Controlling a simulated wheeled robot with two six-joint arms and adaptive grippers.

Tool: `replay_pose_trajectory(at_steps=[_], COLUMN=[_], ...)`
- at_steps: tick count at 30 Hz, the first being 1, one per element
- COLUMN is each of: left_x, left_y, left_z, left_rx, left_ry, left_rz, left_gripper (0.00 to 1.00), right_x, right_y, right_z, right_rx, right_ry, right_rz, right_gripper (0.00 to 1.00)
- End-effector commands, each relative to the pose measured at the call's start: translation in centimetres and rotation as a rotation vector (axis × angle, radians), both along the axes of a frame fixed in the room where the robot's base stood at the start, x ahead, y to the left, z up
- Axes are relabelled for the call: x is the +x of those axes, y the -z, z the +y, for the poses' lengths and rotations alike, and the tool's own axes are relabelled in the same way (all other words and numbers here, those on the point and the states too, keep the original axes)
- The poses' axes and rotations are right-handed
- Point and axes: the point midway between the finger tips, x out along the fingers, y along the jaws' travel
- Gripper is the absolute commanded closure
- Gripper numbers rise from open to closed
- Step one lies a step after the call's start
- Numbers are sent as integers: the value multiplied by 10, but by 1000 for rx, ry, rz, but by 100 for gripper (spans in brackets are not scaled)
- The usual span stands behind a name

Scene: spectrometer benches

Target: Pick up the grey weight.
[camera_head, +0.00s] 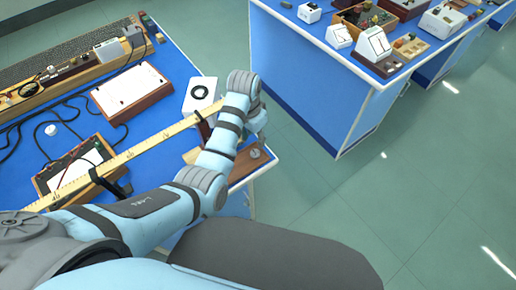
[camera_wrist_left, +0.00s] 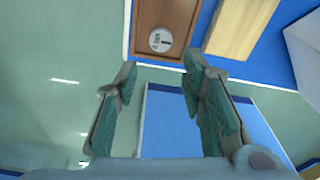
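The grey weight (camera_wrist_left: 160,40) is a small round disc with a dark slot and mark. It lies on a brown wooden board (camera_wrist_left: 146,12) at the table's edge in the left wrist view. In the head view the weight (camera_head: 254,154) shows small beside my left arm, on the board's right end. My left gripper (camera_wrist_left: 160,72) is open and empty, its two fingers apart, with the weight ahead between the fingertip directions and not touched. In the head view my left gripper (camera_head: 261,124) is partly hidden by its own wrist. My right gripper is not in view.
A white box with a black ring (camera_head: 200,92) stands behind my left arm. A wooden-framed panel (camera_head: 130,92) and cables lie to the left. Another blue bench (camera_head: 305,75) stands across open floor.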

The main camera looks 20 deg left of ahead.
Motion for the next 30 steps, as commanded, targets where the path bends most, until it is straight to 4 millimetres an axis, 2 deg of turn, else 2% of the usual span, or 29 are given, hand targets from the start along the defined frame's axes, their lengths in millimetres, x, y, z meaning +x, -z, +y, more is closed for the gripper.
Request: replay_pose_trajectory(at_steps=[1, 3, 7, 12, 15, 20, 21, 23, 27, 28, 30], left_x=[1, 5, 10, 15, 16, 16, 16, 16, 16, 16, 16], left_y=[16, 30, 47, 82, 92, 91, 91, 91, 90, 90, 90], left_z=[1, 1, 0, -1, -3, -3, -3, -3, -3, -3, -3], left_rx=[1, 1, 1, 1, 0, 0, 0, 0, 0, 0, 0], left_ry=[-2, -3, -3, -1, -1, 0, 0, 0, -1, -1, -1], left_rz=[4, 6, 9, 11, 9, 10, 10, 10, 9, 9, 9], left_gripper=[63, 63, 63, 63, 63, 63, 65, 74, 97, 100, 100], right_x=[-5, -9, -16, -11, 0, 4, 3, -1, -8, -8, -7], right_y=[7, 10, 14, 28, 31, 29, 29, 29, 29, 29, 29], right_z=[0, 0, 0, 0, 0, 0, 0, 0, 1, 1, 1], right_rx=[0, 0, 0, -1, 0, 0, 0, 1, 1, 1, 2], right_ry=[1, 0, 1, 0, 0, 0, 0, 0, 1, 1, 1], right_rz=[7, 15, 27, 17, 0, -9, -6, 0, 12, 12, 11], right_gripper=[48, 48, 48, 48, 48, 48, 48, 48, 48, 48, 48])
